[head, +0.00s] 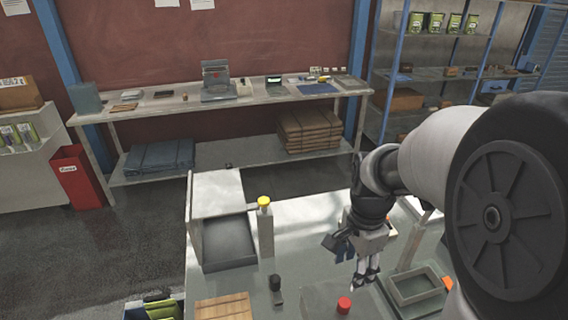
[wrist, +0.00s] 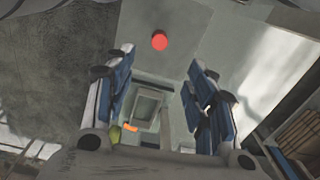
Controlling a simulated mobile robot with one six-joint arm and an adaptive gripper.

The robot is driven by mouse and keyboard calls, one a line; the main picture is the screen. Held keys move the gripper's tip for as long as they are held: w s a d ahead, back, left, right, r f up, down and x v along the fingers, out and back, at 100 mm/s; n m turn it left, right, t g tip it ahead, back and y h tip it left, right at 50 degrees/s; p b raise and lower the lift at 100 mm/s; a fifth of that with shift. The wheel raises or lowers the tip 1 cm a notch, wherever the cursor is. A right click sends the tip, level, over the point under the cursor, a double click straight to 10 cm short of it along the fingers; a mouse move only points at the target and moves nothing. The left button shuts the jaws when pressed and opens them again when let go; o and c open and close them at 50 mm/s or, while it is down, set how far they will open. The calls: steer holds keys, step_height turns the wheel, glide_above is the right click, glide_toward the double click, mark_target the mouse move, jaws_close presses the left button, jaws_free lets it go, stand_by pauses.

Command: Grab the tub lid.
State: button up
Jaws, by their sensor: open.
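A red round knob or cap (head: 344,305) stands at the front of the grey table, by the edge of a flat grey panel (head: 318,297). I cannot tell for sure whether these are the tub lid. A grey open rectangular tub (head: 418,288) sits to the right of the red piece. My gripper (head: 366,277) points down above the table, between them in the picture, open and empty. In the wrist view the red piece (wrist: 160,41) shows beyond the fingertips (wrist: 160,62), and the tub (wrist: 147,108) shows between the blue-padded fingers.
A small dark object (head: 276,289) and a wooden crate (head: 224,307) are at the front left. An orange item (head: 447,283) is by the tub's right side. A long bench (head: 170,105) stands behind.

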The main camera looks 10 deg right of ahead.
steer(key=m+b, duration=0.1)
steer(key=b, duration=0.1)
glide_toward(345, 301)
steer(key=f, duration=0.5)
steer(key=shift+w+a+f, duration=0.1)
steer(key=shift+a+f, duration=0.1)
steer(key=shift+f, duration=0.05)
step_height(345, 301, down, 5)
steer(key=shift+d+f+b, duration=0.15)
steer(key=shift+b, duration=0.55)
steer(key=shift+c, duration=0.2)
jaws_close()
